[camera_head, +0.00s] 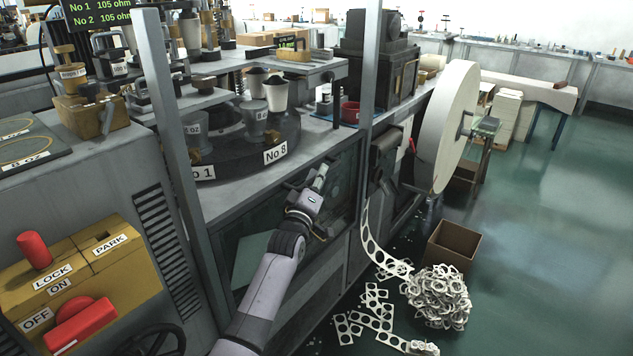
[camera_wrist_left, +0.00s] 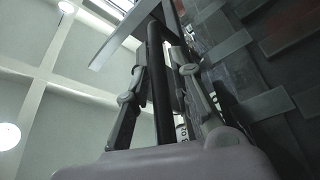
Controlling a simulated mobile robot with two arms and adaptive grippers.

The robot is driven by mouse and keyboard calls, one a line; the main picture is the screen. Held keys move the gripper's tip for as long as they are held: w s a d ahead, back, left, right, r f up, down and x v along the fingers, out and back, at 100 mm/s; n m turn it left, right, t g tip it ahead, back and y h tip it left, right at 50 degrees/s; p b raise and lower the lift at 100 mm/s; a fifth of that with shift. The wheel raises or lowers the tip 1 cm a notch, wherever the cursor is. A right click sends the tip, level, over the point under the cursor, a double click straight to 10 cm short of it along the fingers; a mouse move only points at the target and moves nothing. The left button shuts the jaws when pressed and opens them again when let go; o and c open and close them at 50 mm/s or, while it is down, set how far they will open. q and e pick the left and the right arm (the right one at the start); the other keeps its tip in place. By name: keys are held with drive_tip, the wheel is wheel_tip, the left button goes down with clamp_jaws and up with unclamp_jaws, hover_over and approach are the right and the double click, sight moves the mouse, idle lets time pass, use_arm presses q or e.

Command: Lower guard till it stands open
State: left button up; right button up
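The guard appears to be the dark, see-through panel (camera_head: 340,196) in a grey frame, set low between the two uprights at the machine's front, below the round turntable's level. My left gripper (camera_head: 320,174) is in front of the panel's upper part, its arm coming up from the bottom. In the left wrist view a dark bar (camera_wrist_left: 157,85) runs between the two fingers of my left gripper (camera_wrist_left: 160,68). A grey crosspiece (camera_wrist_left: 125,38) lies above it. I cannot tell whether the fingers press on the bar. My right gripper is not in view.
Two grey uprights (camera_head: 368,80) frame the front. The turntable (camera_head: 235,150) with cups is behind. A yellow control box (camera_head: 80,272) is at lower left. A large paper roll (camera_head: 447,125), a box (camera_head: 453,248) and punched scrap (camera_head: 437,297) are right. The floor further right is clear.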

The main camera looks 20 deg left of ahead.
use_arm(q)
drive_tip(key=v, duration=1.2)
wheel_tip(320, 180, down, 19)
drive_tip(key=s+d+m+g, duration=0.2)
drive_tip(key=s+m+g, duration=0.1)
drive_tip(key=g, duration=0.1)
drive_tip(key=s+f+m+g+h+p, duration=0.1)
drive_tip(key=s+f+m+g, duration=0.15)
drive_tip(key=s+f, duration=0.65)
drive_tip(key=s+f+m+g+p, duration=0.15)
drive_tip(key=s+f+g, duration=0.25)
drive_tip(key=f, duration=0.9)
drive_tip(key=s+f+m+g, duration=0.2)
drive_tip(key=s+f, duration=0.5)
drive_tip(key=s, duration=0.4)
drive_tip(key=s+f+m+g, duration=0.2)
drive_tip(key=s+f+g, duration=0.1)
drive_tip(key=s+f, duration=0.55)
drive_tip(key=s+a+f+m+g, duration=0.1)
drive_tip(key=s+f+g, duration=0.1)
drive_tip(key=s, duration=0.9)
drive_tip(key=s+a+f+m+g+y, duration=0.1)
drive_tip(key=s+f+m+g, duration=0.1)
drive_tip(key=s, duration=0.9)
drive_tip(key=shift+a, duration=0.35)
